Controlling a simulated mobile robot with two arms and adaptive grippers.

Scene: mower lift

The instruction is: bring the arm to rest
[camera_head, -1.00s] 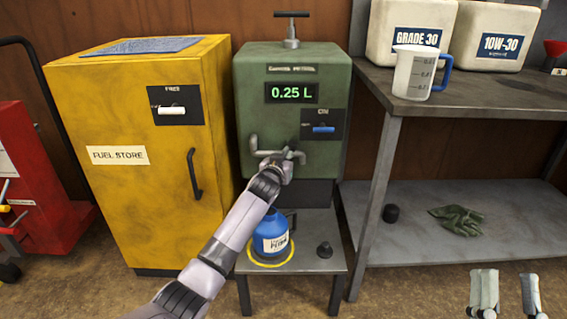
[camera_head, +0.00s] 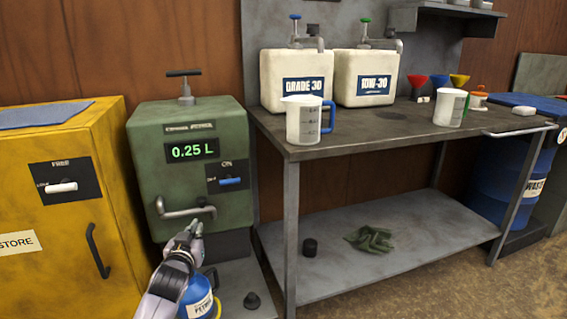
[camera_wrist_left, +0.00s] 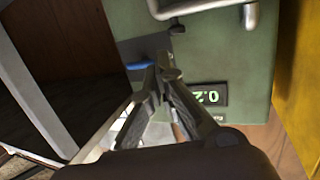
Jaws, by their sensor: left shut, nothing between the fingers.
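My left gripper (camera_head: 195,225) is shut and empty. In the head view it is in front of the green petrol dispenser (camera_head: 150,135), just below its bent metal spout (camera_head: 180,212). In the left wrist view my gripper's fingertips (camera_wrist_left: 165,65) are together, close in the picture to the blue lever (camera_wrist_left: 138,65). I cannot tell whether they touch anything. A blue petrol can (camera_head: 198,298) stands below, partly hidden by my left arm. My right gripper is out of view.
The yellow fuel cabinet (camera_head: 85,180) stands left of the dispenser. A metal workbench (camera_head: 400,150) on the right carries white oil containers, measuring jugs and funnels. A green rag (camera_head: 370,239) and a black cap (camera_head: 309,247) lie on its lower shelf. A black knob (camera_head: 251,300) sits by the can.

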